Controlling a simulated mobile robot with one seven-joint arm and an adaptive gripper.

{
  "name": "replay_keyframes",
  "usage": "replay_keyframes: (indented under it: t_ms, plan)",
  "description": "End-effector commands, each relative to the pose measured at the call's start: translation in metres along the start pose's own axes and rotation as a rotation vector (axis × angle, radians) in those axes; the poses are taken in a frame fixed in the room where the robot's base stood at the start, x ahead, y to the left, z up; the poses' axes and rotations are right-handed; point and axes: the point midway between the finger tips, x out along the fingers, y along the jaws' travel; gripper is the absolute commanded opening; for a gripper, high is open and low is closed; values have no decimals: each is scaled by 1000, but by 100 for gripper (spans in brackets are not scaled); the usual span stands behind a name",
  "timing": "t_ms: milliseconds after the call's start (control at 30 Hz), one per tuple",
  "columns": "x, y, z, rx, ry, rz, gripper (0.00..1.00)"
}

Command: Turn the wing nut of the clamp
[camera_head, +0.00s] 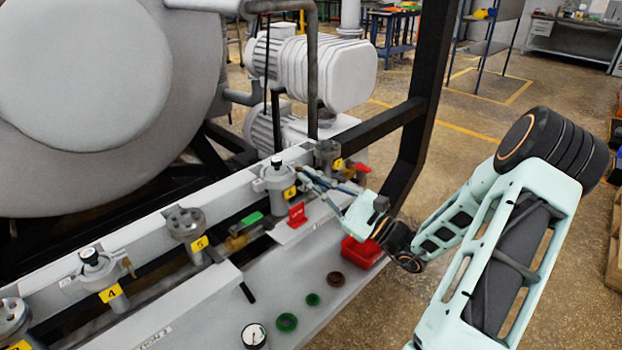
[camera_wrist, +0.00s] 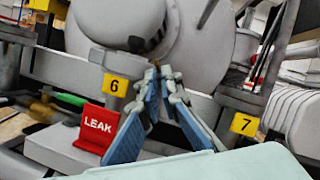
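The clamp (camera_head: 274,180) is a grey fitting with a black-topped knob at station 6, on the long grey rail in the head view. Its wing nut is not clear in either view; my fingertips cover that area. My gripper (camera_head: 308,177) reaches in from the right, with its tips at the right side of this clamp. In the wrist view, the blue-padded fingers of my gripper (camera_wrist: 160,76) run close together at the tips, beside the yellow 6 label (camera_wrist: 115,85). I cannot tell whether they touch or hold the nut.
A red LEAK sign (camera_head: 297,214) stands just in front of the clamp, left of my fingers in the wrist view. A black frame post (camera_head: 417,110) rises behind my arm. A red bin (camera_head: 363,251) lies below my gripper. Fittings 4 and 5 (camera_head: 187,224) are farther left.

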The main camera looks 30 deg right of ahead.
Motion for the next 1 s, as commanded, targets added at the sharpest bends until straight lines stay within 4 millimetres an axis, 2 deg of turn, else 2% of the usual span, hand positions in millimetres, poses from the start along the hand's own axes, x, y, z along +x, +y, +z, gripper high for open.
replay_keyframes:
  t_ms: [1000]
  plan:
    - [1, -8, 2, -823, 1, 341, 0]
